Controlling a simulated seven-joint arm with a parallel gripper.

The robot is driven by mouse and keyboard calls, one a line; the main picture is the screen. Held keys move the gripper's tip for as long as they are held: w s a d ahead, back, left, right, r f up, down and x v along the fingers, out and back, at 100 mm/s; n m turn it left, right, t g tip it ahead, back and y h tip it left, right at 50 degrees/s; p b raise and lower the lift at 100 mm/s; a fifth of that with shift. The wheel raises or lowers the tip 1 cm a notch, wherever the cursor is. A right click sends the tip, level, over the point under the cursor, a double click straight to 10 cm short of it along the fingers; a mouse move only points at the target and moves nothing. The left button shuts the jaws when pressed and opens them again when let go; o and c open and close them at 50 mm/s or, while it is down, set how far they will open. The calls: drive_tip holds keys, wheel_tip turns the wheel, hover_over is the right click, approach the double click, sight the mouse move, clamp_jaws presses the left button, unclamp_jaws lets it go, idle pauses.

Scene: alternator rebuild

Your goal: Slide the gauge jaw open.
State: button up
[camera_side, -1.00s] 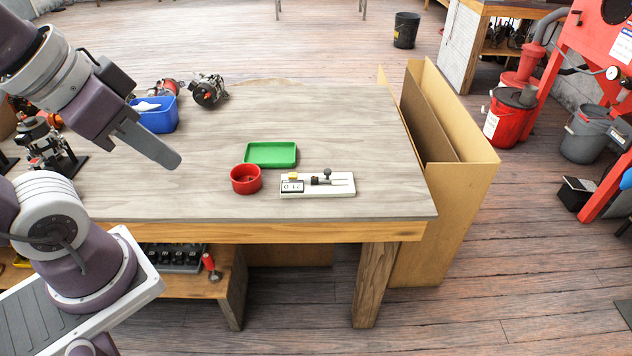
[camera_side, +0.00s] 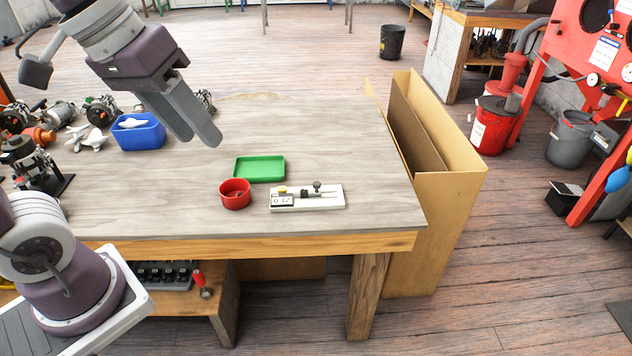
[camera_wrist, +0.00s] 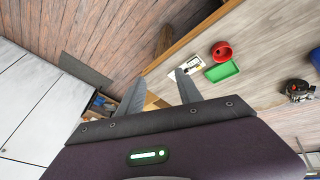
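The gauge (camera_side: 333,197) is a white flat block on the table near its front right edge. It has a small digital display (camera_side: 282,201), a yellow button and a dark jaw with an upright knob (camera_side: 317,186) on a slide. Any gap at the jaw is too small to tell. The gauge also shows small in the wrist view (camera_wrist: 183,73), beside one finger. My gripper (camera_side: 202,140) is above the table, up and to the left of the gauge, and touches nothing. In the wrist view its two fingers (camera_wrist: 160,76) are spread apart with nothing held between them.
A red round cup (camera_side: 235,202) stands just left of the gauge, and a green tray (camera_side: 259,168) lies behind it. A blue bin (camera_side: 138,133) with white parts sits at the left. A cardboard box (camera_side: 440,200) stands at the table's right edge. The tabletop behind the tray is clear.

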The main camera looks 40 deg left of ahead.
drive_tip(key=w+a+f+n+g, duration=0.2)
drive_tip(key=w+n, duration=0.2)
drive_tip(key=w, duration=0.9)
drive_tip(key=n+g+y, duration=0.1)
drive_tip(key=n+g, duration=0.1)
drive_tip(key=n, duration=0.3)
hover_over(317, 183)
wheel_tip(317, 183, down, 21)
wheel_tip(317, 183, down, 8)
drive_tip(key=shift+f, duration=0.45)
drive_tip(key=shift+c, duration=0.4)
clamp_jaws()
